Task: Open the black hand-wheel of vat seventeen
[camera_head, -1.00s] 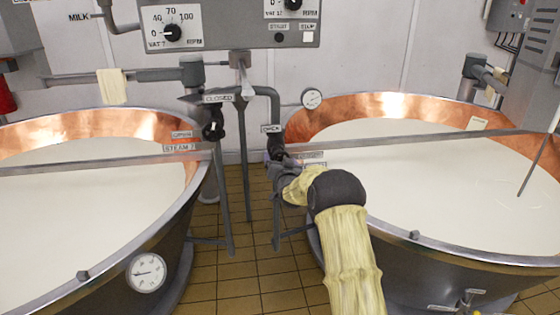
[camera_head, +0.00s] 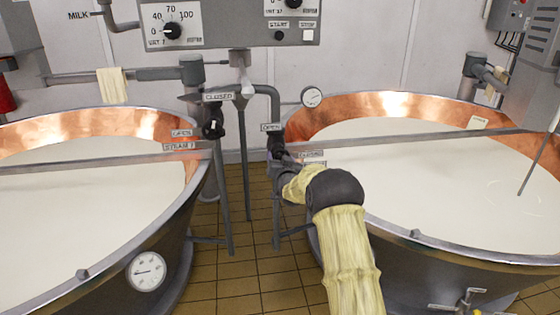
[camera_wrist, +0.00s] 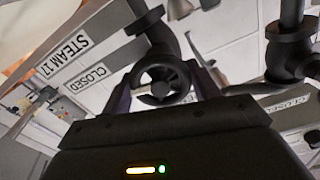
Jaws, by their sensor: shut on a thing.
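The black hand-wheel (camera_wrist: 163,83) is a small ring with a white mark, which lies on the left side of the wheel in the wrist view. My gripper (camera_wrist: 160,95) has one finger on each side of the rim and is shut on it. Signs reading STEAM 17 (camera_wrist: 63,62) and CLOSED (camera_wrist: 88,79) are beside it. In the head view my gripper (camera_head: 284,163) is at the left rim of the right vat (camera_head: 440,240), below an OPEN sign (camera_head: 271,127) and left of a CLOSED sign (camera_head: 311,154). The wheel is mostly hidden there by my gripper.
The left vat (camera_head: 185,225) has its own black valve (camera_head: 213,125) and signs close by. Grey pipes and posts (camera_head: 246,170) stand between the vats. A control panel (camera_head: 230,25) hangs above. Tiled floor (camera_head: 240,275) shows in the gap.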

